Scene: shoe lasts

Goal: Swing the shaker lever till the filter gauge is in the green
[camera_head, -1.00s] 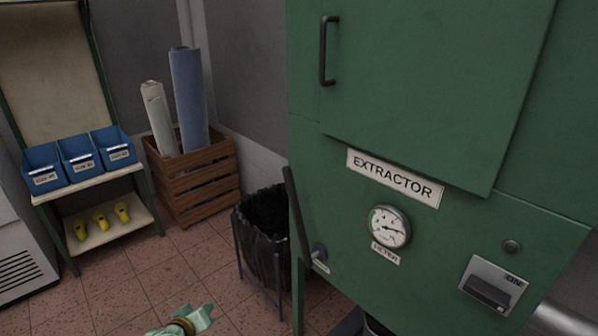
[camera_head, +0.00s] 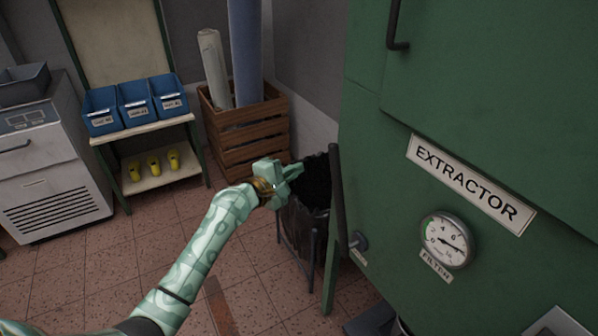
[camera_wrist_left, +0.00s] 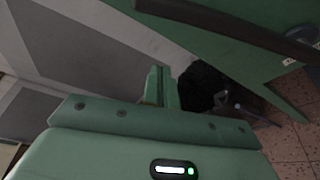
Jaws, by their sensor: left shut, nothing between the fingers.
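The shaker lever is a dark upright bar (camera_head: 337,205) on the left edge of the green extractor (camera_head: 400,180), with its pivot low on the side. The round white filter gauge (camera_head: 446,241) has a green band at its left; its needle points to the lower right, outside the green. My left gripper (camera_head: 295,171) is shut and empty, a little left of the lever and apart from it. In the left wrist view its closed fingers (camera_wrist_left: 161,88) show below the dark lever bar (camera_wrist_left: 225,25). My right gripper is not in view.
A black-lined bin (camera_head: 300,225) stands under and behind my left gripper. A wooden crate (camera_head: 240,140) with rolls is behind it. A shelf with blue bins (camera_head: 135,105) and a grey cabinet (camera_head: 45,160) stand at the left. The tiled floor between is mostly clear.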

